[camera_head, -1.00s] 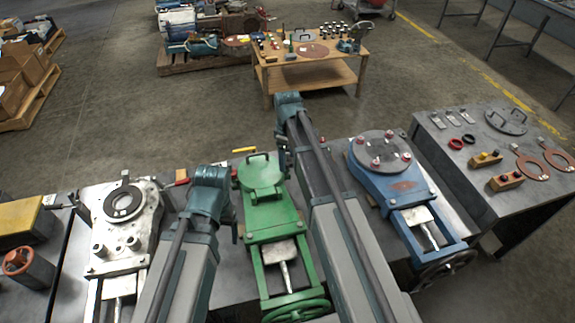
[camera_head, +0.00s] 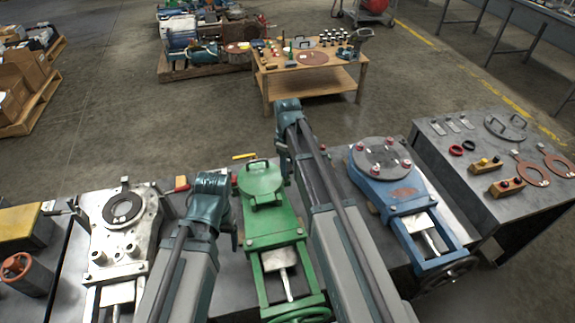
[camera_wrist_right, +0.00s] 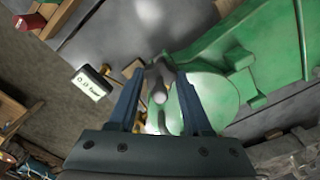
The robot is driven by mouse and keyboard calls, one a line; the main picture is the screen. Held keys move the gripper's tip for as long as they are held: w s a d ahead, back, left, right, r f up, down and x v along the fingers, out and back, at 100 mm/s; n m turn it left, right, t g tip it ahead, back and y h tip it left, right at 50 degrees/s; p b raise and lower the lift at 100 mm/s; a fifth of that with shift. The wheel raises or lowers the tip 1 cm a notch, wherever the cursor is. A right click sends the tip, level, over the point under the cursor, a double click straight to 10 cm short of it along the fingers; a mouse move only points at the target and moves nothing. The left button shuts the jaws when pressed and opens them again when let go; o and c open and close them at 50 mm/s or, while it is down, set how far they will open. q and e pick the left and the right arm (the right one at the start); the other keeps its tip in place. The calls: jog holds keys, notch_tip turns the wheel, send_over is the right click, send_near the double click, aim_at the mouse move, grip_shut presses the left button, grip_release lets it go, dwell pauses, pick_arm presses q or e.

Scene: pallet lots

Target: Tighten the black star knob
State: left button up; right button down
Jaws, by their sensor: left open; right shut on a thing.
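In the right wrist view my right gripper (camera_wrist_right: 160,84) is shut on a dark grey, lobed thing that looks like the star knob (camera_wrist_right: 157,72). The fingers cover its sides, so its full shape is hidden. A green round lid (camera_wrist_right: 207,98) of the green machine lies just right of the fingers. In the head view the green machine (camera_head: 272,222) stands between my arms. My right gripper (camera_head: 285,178) is at the right edge of its lid, mostly hidden by the arm. My left gripper (camera_head: 234,238) hangs open and empty beside the machine's left side, its jaws barely visible.
A white machine (camera_head: 123,230) stands at the left and a blue machine (camera_head: 397,190) at the right. A dark side table (camera_head: 480,150) holds rings and wooden blocks. A label plate (camera_wrist_right: 91,84) lies left of the right gripper. A wooden table (camera_head: 310,72) stands further back.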

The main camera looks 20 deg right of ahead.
jog(key=m, duration=0.7)
jog(key=shift+m, duration=0.3)
jog(key=m, duration=0.4)
jog(key=shift+m, duration=1.8)
jog(key=shift+c, duration=1.6)
grip_release()
